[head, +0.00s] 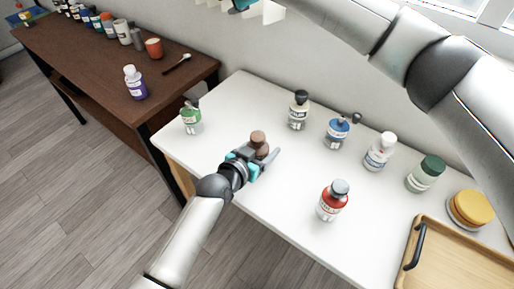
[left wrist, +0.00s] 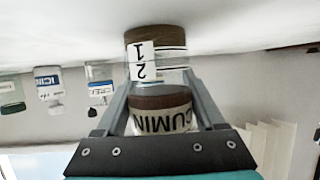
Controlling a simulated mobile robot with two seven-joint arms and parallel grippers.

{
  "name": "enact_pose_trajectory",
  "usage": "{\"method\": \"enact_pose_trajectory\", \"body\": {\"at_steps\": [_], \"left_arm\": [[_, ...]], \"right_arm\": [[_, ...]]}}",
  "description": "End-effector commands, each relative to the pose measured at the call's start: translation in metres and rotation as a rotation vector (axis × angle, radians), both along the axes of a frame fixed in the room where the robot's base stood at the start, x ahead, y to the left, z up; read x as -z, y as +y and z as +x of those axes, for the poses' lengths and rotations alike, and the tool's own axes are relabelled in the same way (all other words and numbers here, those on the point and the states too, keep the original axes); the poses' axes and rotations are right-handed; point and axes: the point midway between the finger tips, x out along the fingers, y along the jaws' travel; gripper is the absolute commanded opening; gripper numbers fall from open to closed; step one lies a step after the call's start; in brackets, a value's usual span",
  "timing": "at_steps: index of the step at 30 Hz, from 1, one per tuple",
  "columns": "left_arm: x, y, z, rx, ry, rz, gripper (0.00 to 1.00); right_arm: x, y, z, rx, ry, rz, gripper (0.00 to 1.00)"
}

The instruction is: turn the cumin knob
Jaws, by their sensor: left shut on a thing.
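The cumin jar (left wrist: 160,120) has a clear body, a brown band with a "CUMIN" label, and a brown end piece (left wrist: 148,36) with a white tag marked 1 and 2. In the head view its brown knob (head: 258,137) shows near the front left of the white table. My left gripper (head: 262,156) is shut on the jar, with one finger on each side, as the left wrist view (left wrist: 158,105) also shows. The gripper hides part of the jar in the head view. A teal part of my right gripper (head: 242,5) shows at the top edge; its fingers are not clear.
Other jars stand on the white table: green (head: 191,119), dark-capped (head: 298,111), blue (head: 337,132), white-capped (head: 380,152), dark-green-capped (head: 425,174) and red (head: 333,203). A wooden tray (head: 462,262) is at right. A brown table (head: 95,62) holds more containers.

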Motion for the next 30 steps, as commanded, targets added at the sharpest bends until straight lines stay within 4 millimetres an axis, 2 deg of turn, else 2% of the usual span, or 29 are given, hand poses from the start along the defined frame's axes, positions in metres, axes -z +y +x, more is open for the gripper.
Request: {"method": "enact_pose_trajectory", "body": {"at_steps": [6, 11, 20, 30], "left_arm": [[0.000, 0.000, 0.000, 0.000, 0.000, 0.000, 0.09], [0.000, 0.000, 0.000, 0.000, 0.000, 0.000, 0.09], [0.000, 0.000, 0.000, 0.000, 0.000, 0.000, 0.09], [0.000, 0.000, 0.000, 0.000, 0.000, 0.000, 0.09]], "right_arm": [[0.002, 0.000, -0.002, 0.006, 0.011, 0.011, 0.77], [0.016, -0.001, -0.015, 0.064, 0.099, 0.101, 0.77], [0.063, -0.010, -0.073, 0.357, 0.439, 0.431, 0.77], [0.102, -0.038, -0.149, 0.799, 0.754, 0.743, 0.77]]}}
